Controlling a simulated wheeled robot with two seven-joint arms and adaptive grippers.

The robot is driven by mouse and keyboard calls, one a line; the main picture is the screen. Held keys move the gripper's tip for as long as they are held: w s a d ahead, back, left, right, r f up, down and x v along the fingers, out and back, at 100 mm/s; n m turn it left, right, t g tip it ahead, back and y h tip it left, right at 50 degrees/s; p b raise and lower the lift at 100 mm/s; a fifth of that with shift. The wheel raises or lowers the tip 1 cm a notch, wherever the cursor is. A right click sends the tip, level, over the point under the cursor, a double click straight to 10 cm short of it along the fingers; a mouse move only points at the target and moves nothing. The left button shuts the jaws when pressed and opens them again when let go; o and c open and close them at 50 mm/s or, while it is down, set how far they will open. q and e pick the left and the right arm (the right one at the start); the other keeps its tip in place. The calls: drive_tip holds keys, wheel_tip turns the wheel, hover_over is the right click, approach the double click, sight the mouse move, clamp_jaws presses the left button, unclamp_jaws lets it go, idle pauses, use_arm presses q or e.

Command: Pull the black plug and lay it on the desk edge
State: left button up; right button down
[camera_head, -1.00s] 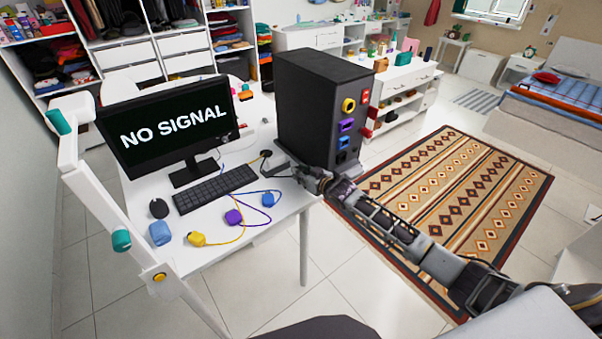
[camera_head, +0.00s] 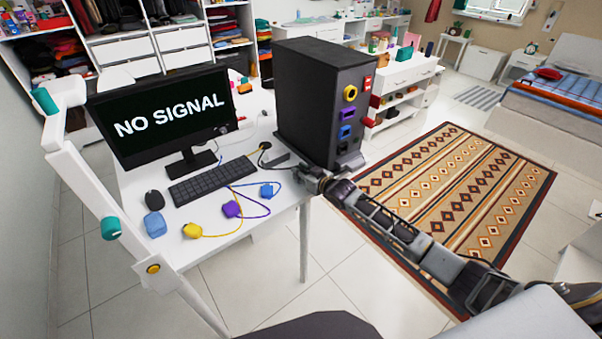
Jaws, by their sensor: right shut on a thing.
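My right gripper (camera_head: 306,178) comes in from the right and is at the desk's right front corner, below the black computer tower (camera_head: 312,90). It is shut on the black plug, which is dark and mostly hidden by the fingers. A black cable (camera_head: 267,160) runs from a hole in the desk towards the gripper. The tower's lower black socket (camera_head: 343,148) is above and right of the gripper and looks empty. The white desk (camera_head: 262,222) has its front edge just below and left of the gripper. My left gripper is not in view.
Blue (camera_head: 267,190), purple (camera_head: 231,208) and yellow (camera_head: 192,230) plugs lie on the desk with their cables. A keyboard (camera_head: 212,181), mouse (camera_head: 153,196) and monitor (camera_head: 170,115) reading NO SIGNAL stand further left. A bare strip of desk runs along the front edge.

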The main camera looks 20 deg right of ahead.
drive_tip(key=c, duration=1.2)
unclamp_jaws()
drive_tip(key=shift+o, duration=0.4)
drive_tip(key=shift+o, duration=1.3)
drive_tip(key=shift+r, duration=0.15)
drive_tip(key=shift+s+d+r+p, duration=0.15)
drive_tip(key=shift+s+r+p, duration=0.25)
drive_tip(key=shift+r+p, duration=0.4)
drive_tip(key=shift+s+d+r+p, duration=0.15)
drive_tip(key=shift+s+r+p, duration=0.3)
drive_tip(key=shift+p, duration=0.6)
drive_tip(key=shift+s+d+r+p, duration=0.15)
drive_tip(key=shift+s+r+p, duration=0.15)
drive_tip(key=shift+r+p, duration=0.55)
drive_tip(key=shift+s+d+r+p, duration=0.2)
drive_tip(key=shift+s+r+p, duration=0.45)
drive_tip(key=shift+r+p, duration=0.35)
drive_tip(key=shift+f, duration=0.1)
